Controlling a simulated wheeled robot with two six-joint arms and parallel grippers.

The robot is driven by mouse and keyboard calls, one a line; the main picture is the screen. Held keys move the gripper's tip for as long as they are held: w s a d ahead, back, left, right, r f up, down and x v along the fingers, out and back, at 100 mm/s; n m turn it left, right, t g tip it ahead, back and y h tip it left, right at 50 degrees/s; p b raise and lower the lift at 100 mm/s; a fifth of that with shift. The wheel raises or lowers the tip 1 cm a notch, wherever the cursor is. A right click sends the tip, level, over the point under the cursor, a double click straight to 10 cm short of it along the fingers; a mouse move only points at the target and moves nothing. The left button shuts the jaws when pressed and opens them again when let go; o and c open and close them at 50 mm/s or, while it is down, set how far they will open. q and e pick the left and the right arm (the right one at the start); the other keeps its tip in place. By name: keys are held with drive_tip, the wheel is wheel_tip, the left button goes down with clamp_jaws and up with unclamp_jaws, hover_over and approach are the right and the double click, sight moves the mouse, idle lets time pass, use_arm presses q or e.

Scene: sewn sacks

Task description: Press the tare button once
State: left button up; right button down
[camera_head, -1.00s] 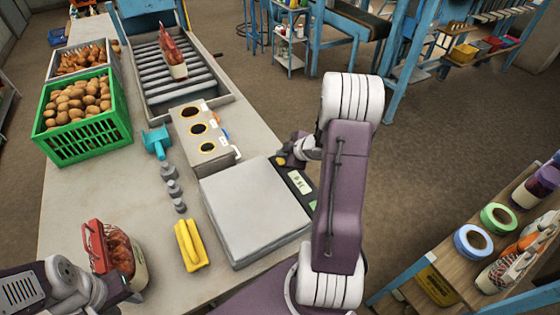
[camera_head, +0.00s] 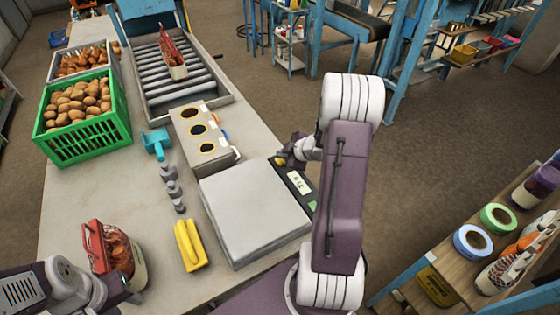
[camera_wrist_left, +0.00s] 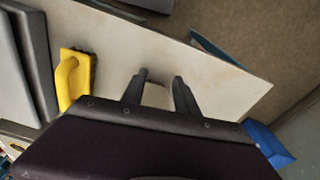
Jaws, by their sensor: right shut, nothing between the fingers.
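The scale has a bare grey platform (camera_head: 250,212) and a dark control panel (camera_head: 290,180) along its right edge. The panel carries a small lit display (camera_head: 300,188), too small to read surely, and a green spot (camera_head: 312,206) at its near end. My right gripper (camera_head: 284,161) is shut and empty at the panel's far end, by a small yellow spot (camera_head: 280,161). I cannot tell whether it touches the panel. Which mark is the tare button is unclear. My left gripper (camera_wrist_left: 158,82) is open in the left wrist view, its fingers apart above the table.
A yellow-handled tool (camera_head: 190,246) and grey weights (camera_head: 174,190) stand left of the scale. A filled sack with a red top (camera_head: 120,250) is near my left arm. A box with round holes (camera_head: 205,135), a green potato crate (camera_head: 90,145) and rollers (camera_head: 178,75) lie beyond.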

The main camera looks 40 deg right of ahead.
sight(282, 162)
drive_tip(key=shift+f, duration=0.1)
idle(0.5)
drive_tip(key=shift+f, duration=0.3)
drive_tip(key=shift+f+b, duration=0.5)
drive_tip(key=shift+b, duration=0.1)
idle(0.4)
drive_tip(key=shift+r+p, duration=0.95)
drive_tip(key=shift+p, duration=0.05)
wheel_tip(282, 162, up, 5)
drive_tip(key=p, duration=0.5)
drive_tip(key=shift+r, duration=0.1)
